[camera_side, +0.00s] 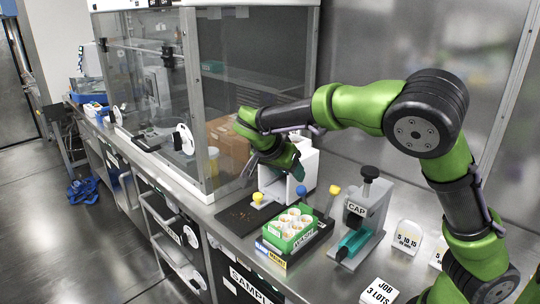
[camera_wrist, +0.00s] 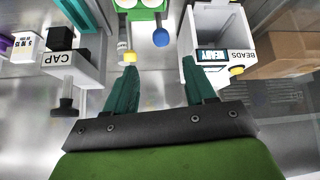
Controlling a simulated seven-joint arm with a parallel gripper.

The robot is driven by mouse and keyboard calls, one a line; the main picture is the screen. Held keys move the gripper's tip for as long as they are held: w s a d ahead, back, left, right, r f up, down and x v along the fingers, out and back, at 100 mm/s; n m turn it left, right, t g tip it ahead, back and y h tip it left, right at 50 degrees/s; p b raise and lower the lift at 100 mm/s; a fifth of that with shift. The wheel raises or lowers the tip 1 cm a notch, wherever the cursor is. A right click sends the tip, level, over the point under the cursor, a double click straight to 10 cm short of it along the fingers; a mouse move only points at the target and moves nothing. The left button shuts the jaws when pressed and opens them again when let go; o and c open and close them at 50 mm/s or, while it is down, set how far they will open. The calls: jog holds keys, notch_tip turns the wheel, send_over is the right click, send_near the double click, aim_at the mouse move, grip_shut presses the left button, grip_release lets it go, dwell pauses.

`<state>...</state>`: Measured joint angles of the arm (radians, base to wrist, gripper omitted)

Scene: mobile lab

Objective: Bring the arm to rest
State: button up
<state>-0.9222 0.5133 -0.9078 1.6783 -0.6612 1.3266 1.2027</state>
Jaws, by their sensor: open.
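My gripper (camera_side: 295,168) hangs in the air above the bench, in front of the white bead dispenser. In the wrist view my gripper (camera_wrist: 163,82) shows two teal fingers spread apart, with only bench between them. The white dispenser (camera_wrist: 222,22), labelled BEADS and READY, lies just beyond the right finger. A blue ball knob (camera_wrist: 160,37) shows beyond the gap. The arm reaches in from the right, bent at its elbow. The side view partly hides the fingers against the dispenser.
A green rack (camera_side: 272,238) with several white cups stands on a dark tray below the gripper. The CAP press (camera_side: 360,210) stands to its right, with cards (camera_side: 409,236) beyond. A glass enclosure (camera_side: 150,90) is at left; a cardboard box (camera_side: 230,146) sits behind.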

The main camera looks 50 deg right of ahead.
jog(key=s+a+f+n+y, duration=0.4)
jog(key=s+a+n+y, duration=0.15)
jog(key=s+n, duration=0.2)
jog(key=s+r+n+t+y, duration=0.4)
jog(key=s+r+t, duration=0.2)
jog(key=s+r, duration=0.3)
jog(key=s, duration=0.2)
jog(key=shift+s+r, duration=0.25)
jog(key=shift+s, duration=0.1)
jog(key=shift+d, duration=0.1)
